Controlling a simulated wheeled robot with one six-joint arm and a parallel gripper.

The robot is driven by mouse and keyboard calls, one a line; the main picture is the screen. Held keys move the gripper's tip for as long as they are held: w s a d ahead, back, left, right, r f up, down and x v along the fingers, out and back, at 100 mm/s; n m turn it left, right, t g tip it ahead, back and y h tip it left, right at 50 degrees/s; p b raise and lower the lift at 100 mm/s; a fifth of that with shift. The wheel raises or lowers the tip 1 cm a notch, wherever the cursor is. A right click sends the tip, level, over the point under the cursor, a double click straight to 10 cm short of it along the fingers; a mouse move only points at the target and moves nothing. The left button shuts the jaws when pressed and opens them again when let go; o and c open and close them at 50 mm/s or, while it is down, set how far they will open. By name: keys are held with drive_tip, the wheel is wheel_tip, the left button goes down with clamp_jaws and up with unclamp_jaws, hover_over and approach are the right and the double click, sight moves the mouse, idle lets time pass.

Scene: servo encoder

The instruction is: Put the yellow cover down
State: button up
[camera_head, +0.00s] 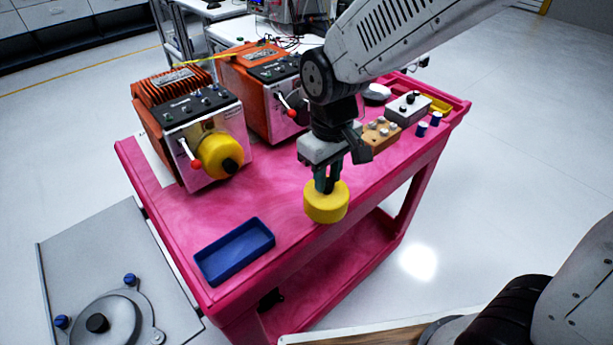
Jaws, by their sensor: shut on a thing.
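My gripper (325,184) points down near the front edge of the pink cart and is shut on a round yellow cover (327,206). The cover hangs below the fingers, about level. Whether its underside touches the cart top cannot be told from this view. A second yellow round cover (217,154) with a black centre is on the front of the left orange servo unit (183,118). The right orange servo unit (268,82) is partly hidden behind the left unit and my arm.
The pink cart top (257,198) has free room left of my gripper. A blue tray (235,251) lies empty at its front left. A wooden block with knobs (380,135), a grey box (408,108) and small blue-and-white cylinders (422,129) stand to the right.

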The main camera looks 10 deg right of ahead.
drive_tip(key=w+a, duration=0.3)
drive_tip(key=shift+w+a+f, duration=0.25)
drive_tip(key=shift+w+a, duration=0.05)
drive_tip(key=shift+w, duration=0.05)
drive_tip(key=shift+f, duration=1.75)
drive_tip(key=shift+c, duration=0.3)
drive_tip(key=o, duration=1)
drive_tip(key=shift+o, duration=0.2)
wheel_tip(320, 180, up, 12)
drive_tip(key=s+d+r+m, duration=0.1)
drive_tip(key=s+d+r, duration=0.15)
drive_tip(key=d, duration=0.35)
drive_tip(key=s+d+r+m, duration=0.2)
drive_tip(key=s+d, duration=0.2)
drive_tip(key=d, duration=0.2)
drive_tip(key=s+d+m, duration=0.2)
drive_tip(key=s+d, duration=0.2)
drive_tip(key=s, duration=0.2)
drive_tip(key=s+d+m+t, duration=0.1)
drive_tip(key=s+d, duration=0.3)
drive_tip(key=s, duration=0.3)
drive_tip(key=shift+d+m, duration=0.35)
drive_tip(key=shift+m, duration=0.05)
